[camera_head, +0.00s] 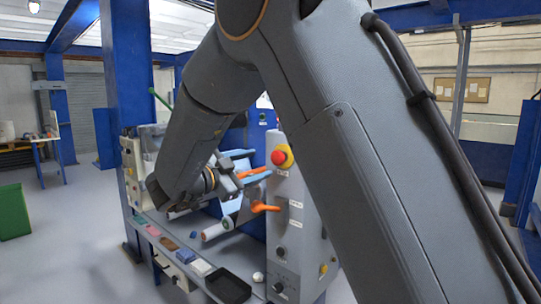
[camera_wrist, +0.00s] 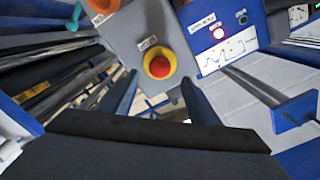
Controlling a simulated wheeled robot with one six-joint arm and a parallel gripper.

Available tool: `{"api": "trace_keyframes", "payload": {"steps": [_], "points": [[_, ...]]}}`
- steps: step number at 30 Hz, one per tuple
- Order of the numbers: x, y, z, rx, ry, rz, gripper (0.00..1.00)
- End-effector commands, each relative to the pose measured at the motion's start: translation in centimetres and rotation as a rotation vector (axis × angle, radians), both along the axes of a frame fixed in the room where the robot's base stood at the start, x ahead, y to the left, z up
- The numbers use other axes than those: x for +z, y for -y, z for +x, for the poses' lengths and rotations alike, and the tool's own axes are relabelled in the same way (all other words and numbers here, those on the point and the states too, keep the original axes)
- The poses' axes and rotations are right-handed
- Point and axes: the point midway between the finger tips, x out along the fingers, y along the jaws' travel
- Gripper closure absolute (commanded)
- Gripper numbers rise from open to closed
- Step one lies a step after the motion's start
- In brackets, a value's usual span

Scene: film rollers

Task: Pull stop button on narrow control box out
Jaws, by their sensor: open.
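The narrow control box (camera_head: 288,235) is a grey upright cabinet right of centre in the head view, partly covered by my arm. Its stop button (camera_head: 280,157) is a red mushroom head on a yellow collar near the top. In the wrist view the stop button (camera_wrist: 159,67) faces me on the grey face of the box (camera_wrist: 128,30). My gripper (camera_wrist: 159,80) is open and empty, its two dark blue fingers spread below the button, one toward each side. In the head view my gripper (camera_head: 250,167) is just left of the button; contact cannot be told.
An orange lever (camera_head: 264,208) sticks out from the box below the button. A bench shelf (camera_head: 190,245) holds coloured blocks and a black tray (camera_head: 228,287). Rollers lie behind my gripper.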

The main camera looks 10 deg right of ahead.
Motion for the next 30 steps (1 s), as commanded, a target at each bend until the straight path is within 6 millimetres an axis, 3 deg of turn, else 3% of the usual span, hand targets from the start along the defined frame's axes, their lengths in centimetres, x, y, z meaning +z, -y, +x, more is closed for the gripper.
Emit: {"api": "trace_keyframes", "payload": {"steps": [15,28,30], "points": [[0.1,6.1,3.7,-0.02,0.001,-0.001,0.45],[0.0,6.8,4.5,-0.014,0.0,-0.002,0.45],[0.0,6.8,4.5,-0.013,0.0,-0.001,0.53]]}}
